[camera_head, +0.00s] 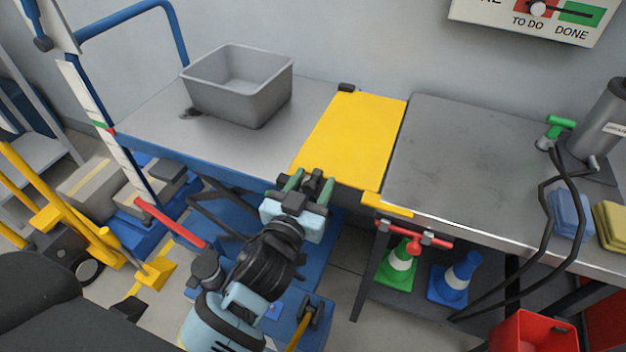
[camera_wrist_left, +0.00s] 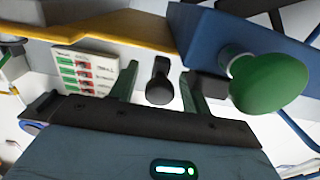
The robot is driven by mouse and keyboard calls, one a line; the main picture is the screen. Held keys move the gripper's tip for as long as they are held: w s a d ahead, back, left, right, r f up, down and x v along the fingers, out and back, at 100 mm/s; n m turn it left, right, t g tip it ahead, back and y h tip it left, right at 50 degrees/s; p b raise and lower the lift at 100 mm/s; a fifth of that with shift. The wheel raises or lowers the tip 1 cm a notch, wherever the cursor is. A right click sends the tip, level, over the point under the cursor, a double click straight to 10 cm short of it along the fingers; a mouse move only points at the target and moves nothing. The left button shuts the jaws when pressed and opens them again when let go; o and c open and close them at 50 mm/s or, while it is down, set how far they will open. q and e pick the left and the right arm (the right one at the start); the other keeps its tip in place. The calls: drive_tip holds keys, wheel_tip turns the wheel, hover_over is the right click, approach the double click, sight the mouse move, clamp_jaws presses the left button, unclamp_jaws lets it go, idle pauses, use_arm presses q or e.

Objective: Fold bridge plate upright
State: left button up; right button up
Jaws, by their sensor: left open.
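The yellow bridge plate (camera_head: 352,138) lies flat, spanning the gap between the grey cart top and the dark bench top in the head view. A yellow strip (camera_head: 387,205) juts out at its near right corner. My left gripper (camera_head: 307,181) is open by the plate's near left corner, beside the cart's blue edge. In the left wrist view, a black knob (camera_wrist_left: 160,82) shows between the green fingers of the gripper (camera_wrist_left: 159,88), with gaps on both sides. The plate's yellow edge (camera_wrist_left: 110,32) shows behind. My right gripper is not in view.
A grey bin (camera_head: 238,85) stands on the cart top (camera_head: 150,125). A green knob (camera_wrist_left: 268,82) is close beside the fingers. A red handle (camera_head: 413,240) sticks out below the bench's front edge. The bench top (camera_head: 460,155) is mostly clear. Black hoses hang at right.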

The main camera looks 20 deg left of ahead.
use_arm(q)
drive_tip(key=shift+w, duration=0.35)
drive_tip(key=shift+c, duration=0.5)
clamp_jaws()
